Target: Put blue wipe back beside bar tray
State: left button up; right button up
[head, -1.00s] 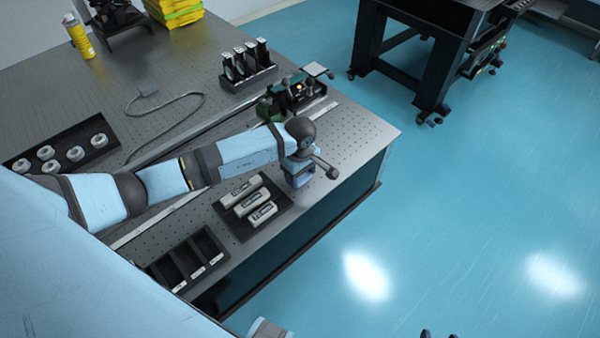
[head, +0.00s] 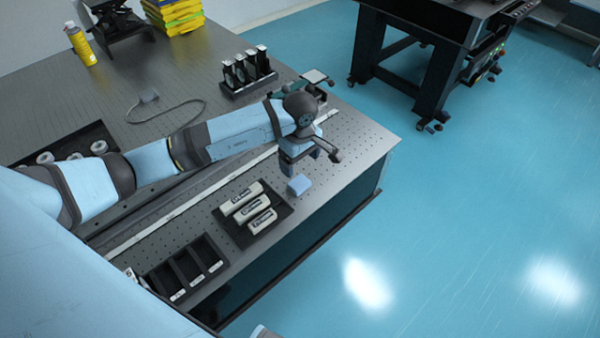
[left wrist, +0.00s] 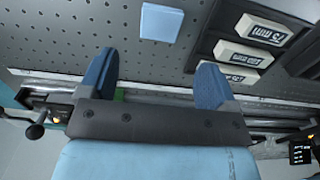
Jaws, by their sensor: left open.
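The blue wipe (head: 299,185) lies flat on the perforated table top, just right of the tray of white bars (head: 252,212). In the left wrist view the wipe (left wrist: 161,22) lies beyond my open fingertips, apart from them, and close to the dark edge of the bar tray (left wrist: 203,47). My left gripper (head: 300,158) is open and empty, a little behind the wipe in the head view; its two blue fingers show in the left wrist view (left wrist: 155,80). My right gripper does not show.
A rail (head: 165,213) runs along the table behind the bar tray. An empty compartment tray (head: 184,268) stands at the front left. A holder with several dark upright pieces (head: 248,72) stands farther back. Bare table lies right of the wipe, up to the edge.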

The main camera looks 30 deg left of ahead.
pick_arm(q)
notch_tip(320, 180, up, 3)
jog(key=shift+r, duration=0.1)
jog(key=shift+s, duration=0.1)
dwell(0.5)
